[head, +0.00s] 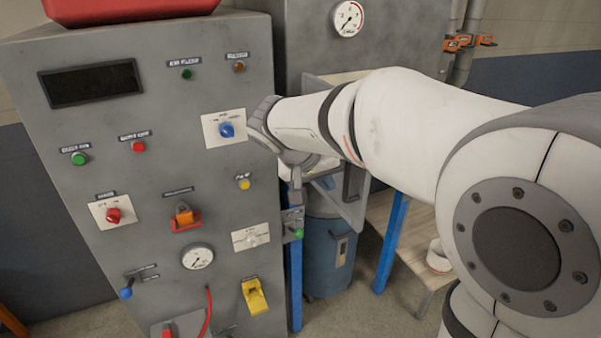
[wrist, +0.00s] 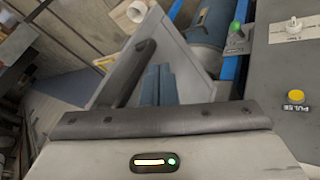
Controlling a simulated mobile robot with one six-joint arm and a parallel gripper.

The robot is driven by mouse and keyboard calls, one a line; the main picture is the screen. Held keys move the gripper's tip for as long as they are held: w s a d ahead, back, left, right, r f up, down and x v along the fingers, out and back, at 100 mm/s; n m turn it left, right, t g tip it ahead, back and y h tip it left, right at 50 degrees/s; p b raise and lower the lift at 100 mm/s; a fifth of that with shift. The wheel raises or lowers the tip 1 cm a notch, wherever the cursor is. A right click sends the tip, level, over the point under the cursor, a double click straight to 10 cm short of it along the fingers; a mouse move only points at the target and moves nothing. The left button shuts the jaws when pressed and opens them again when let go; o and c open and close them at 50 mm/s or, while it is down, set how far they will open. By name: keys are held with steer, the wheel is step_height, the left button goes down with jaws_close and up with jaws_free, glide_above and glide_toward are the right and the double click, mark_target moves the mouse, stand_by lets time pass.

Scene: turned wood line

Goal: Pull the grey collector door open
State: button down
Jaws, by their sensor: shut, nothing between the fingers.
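The grey collector door (wrist: 183,62) stands at an angle in the middle of the wrist view, with a long dark bar handle (wrist: 134,72) on it. The door appears to stand out from the collector cabinet (head: 300,45). My gripper's dark body (wrist: 155,120) crosses the lower wrist view, in front of the door and apart from the handle as far as I can tell. Its fingers are shut and empty.
A grey control cabinet (head: 60,195) with buttons, knobs and a gauge stands at the left, close beside my wrist. A blue drum (head: 325,262) stands below the door.

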steer(key=s+a+f+b+v, duration=0.1)
steer(key=b+v, duration=0.1)
steer(key=v, duration=0.9)
steer(key=s+d+f+n+g+y, duration=0.1)
steer(key=s+d+f+y, duration=0.4)
steer(key=s+d+f, duration=0.8)
step_height(320, 180, down, 4)
steer(key=shift+s+f+g+y, duration=0.1)
steer(key=shift+s+g+y, duration=0.2)
steer(key=shift+s, duration=0.8)
